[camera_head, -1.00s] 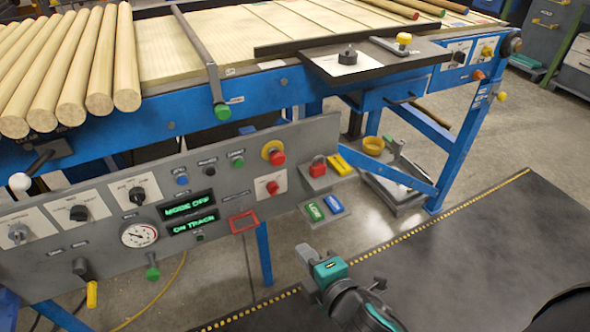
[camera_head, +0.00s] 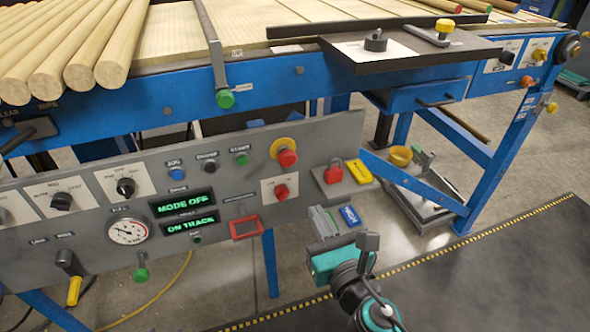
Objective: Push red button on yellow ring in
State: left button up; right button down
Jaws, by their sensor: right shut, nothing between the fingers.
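The red button (camera_head: 288,158) stands out from the yellow ring (camera_head: 277,146) at the upper right of the grey control panel (camera_head: 215,172). Nothing covers its front. My right gripper (camera_head: 320,214) is in front of the panel, below and to the right of the button and clearly apart from it. Its grey fingers are shut and empty, pointing up toward the panel. They hide the spot where a green tag lay. My left gripper does not show.
A second red button (camera_head: 281,191) sits just below on a white plate. A red padlock (camera_head: 333,172) and a yellow block (camera_head: 360,172) rest on a small shelf at the right. A blue tag (camera_head: 349,215) lies beside my fingers. Displays read MODE OFF and ON TRACK.

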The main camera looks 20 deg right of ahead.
jog(key=p, duration=0.2)
send_near(290, 160)
jog(key=w, duration=0.6)
jog(key=shift+a+f, duration=0.1)
jog(key=shift+a, duration=0.1)
jog(key=shift+w, duration=0.4)
jog(key=shift+w+b, duration=0.35)
jog(key=shift+w, duration=0.55)
jog(key=shift+r, duration=0.2)
